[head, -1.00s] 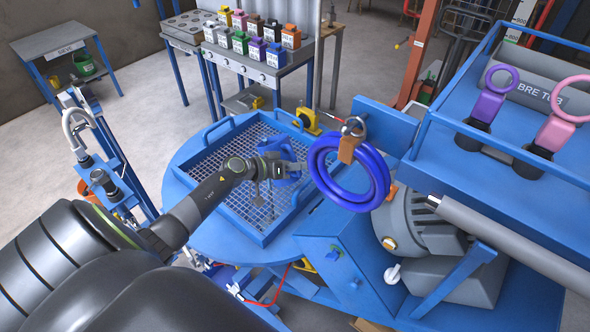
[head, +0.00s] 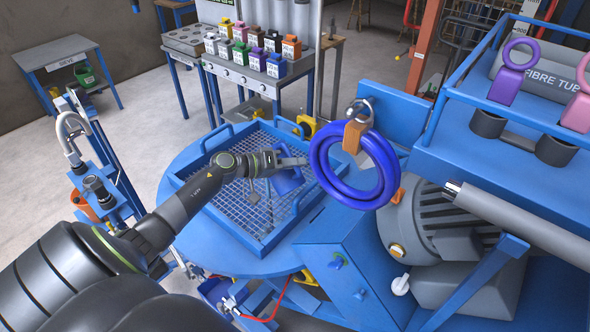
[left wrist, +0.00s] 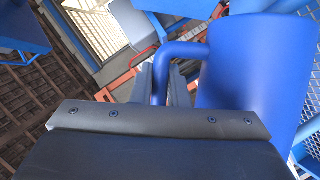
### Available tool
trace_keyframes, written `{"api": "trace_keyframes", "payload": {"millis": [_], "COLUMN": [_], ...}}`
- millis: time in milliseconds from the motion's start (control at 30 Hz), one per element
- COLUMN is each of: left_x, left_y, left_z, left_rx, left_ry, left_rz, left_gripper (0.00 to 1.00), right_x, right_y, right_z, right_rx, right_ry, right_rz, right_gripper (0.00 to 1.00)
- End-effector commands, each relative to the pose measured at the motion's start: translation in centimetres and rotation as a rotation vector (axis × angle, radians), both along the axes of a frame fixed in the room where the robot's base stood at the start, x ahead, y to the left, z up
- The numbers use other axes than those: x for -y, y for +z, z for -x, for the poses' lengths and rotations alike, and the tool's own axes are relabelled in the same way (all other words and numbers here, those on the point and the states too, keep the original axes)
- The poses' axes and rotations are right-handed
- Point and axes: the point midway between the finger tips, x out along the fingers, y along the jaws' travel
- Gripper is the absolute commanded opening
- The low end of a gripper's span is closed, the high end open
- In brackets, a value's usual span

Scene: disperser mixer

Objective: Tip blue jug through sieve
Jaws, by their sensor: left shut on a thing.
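The blue jug (head: 288,183) is held over the sieve, tilted in the head view. The sieve is a blue-framed tray (head: 266,246) with a wire mesh bottom, lying on a round blue table. My left gripper (head: 292,162) is shut on the jug's handle. In the left wrist view the jug (left wrist: 255,75) fills the upper right, and its curved handle (left wrist: 180,50) runs in between the fingers. The jug's mouth and contents cannot be made out. My right gripper is not in view.
A blue machine with a grey motor (head: 445,225) stands right of the round table (head: 200,245). A bench with several coloured containers (head: 255,58) stands behind.

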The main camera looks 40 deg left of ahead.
Motion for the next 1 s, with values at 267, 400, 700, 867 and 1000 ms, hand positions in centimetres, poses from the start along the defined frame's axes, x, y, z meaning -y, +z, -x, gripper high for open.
{"api": "trace_keyframes", "payload": {"millis": [267,400,700,867,1000], "left_x": [-0.4,-0.7,-1.6,-2.5,-3.2], "left_y": [0.1,0.2,0.6,0.3,0.1], "left_z": [-0.2,-0.2,-0.5,-0.8,-1.0], "left_rx": [-0.02,-0.032,-0.067,-0.09,-0.111], "left_ry": [-0.002,-0.001,0.0,0.001,0.0], "left_rz": [0.077,0.116,0.222,0.304,0.376], "left_gripper": [0.0,0.0,0.0,0.0,0.0], "right_x": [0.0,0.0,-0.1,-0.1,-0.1], "right_y": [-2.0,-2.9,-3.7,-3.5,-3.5], "right_z": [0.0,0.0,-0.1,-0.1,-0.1], "right_rx": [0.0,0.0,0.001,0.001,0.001], "right_ry": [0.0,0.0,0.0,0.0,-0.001], "right_rz": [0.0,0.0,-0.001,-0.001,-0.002], "right_gripper": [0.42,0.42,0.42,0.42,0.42]}}
